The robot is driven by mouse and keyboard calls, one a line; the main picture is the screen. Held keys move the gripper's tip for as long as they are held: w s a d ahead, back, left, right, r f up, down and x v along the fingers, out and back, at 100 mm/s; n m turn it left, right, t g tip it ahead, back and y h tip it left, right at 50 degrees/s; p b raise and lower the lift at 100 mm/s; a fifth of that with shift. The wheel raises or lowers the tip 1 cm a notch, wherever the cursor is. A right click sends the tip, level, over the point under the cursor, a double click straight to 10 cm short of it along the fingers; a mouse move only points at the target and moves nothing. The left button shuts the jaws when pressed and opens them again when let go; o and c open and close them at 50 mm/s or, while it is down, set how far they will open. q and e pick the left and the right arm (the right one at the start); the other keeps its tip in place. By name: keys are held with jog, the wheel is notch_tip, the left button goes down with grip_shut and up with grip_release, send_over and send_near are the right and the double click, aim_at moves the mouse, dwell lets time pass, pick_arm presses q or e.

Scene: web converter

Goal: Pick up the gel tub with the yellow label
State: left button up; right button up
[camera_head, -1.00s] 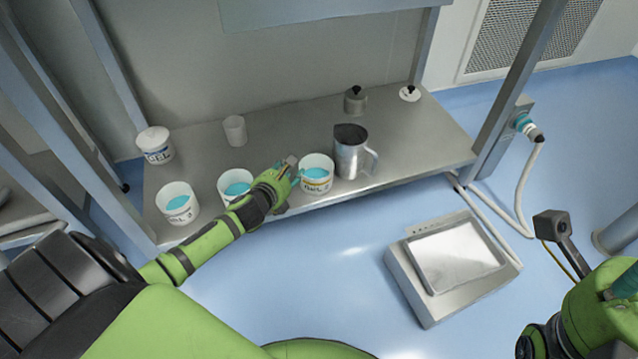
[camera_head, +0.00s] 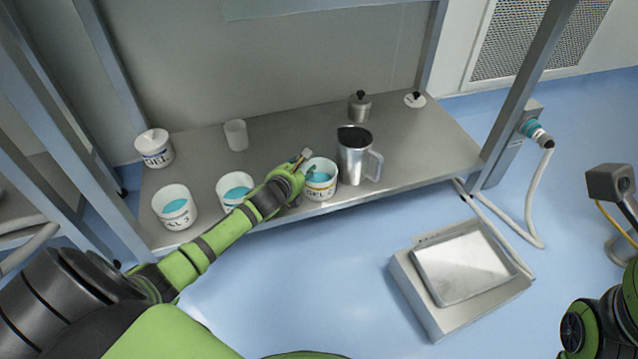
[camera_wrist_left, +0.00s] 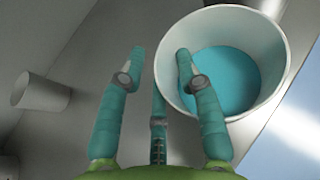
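The gel tub with the yellow label (camera_head: 319,187) is a white open tub of blue gel near the shelf's front edge. It also shows large in the left wrist view (camera_wrist_left: 268,38). My left gripper (camera_head: 306,162) is at its left side. In the left wrist view my left gripper (camera_wrist_left: 159,60) is open, with a gap between its fingers. One finger overlaps the tub's opening and the other is left of the tub, with the near-left rim between them. I cannot tell whether they touch the wall. My right arm is at the lower right; its gripper is not visible.
Two more open gel tubs stand left, one in the middle (camera_head: 235,189) and one at the far left (camera_head: 174,212). A metal jug (camera_head: 354,160) stands close right of the yellow-label tub.

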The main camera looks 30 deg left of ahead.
pick_arm(q)
grip_shut()
jog(key=shift+r, duration=0.1)
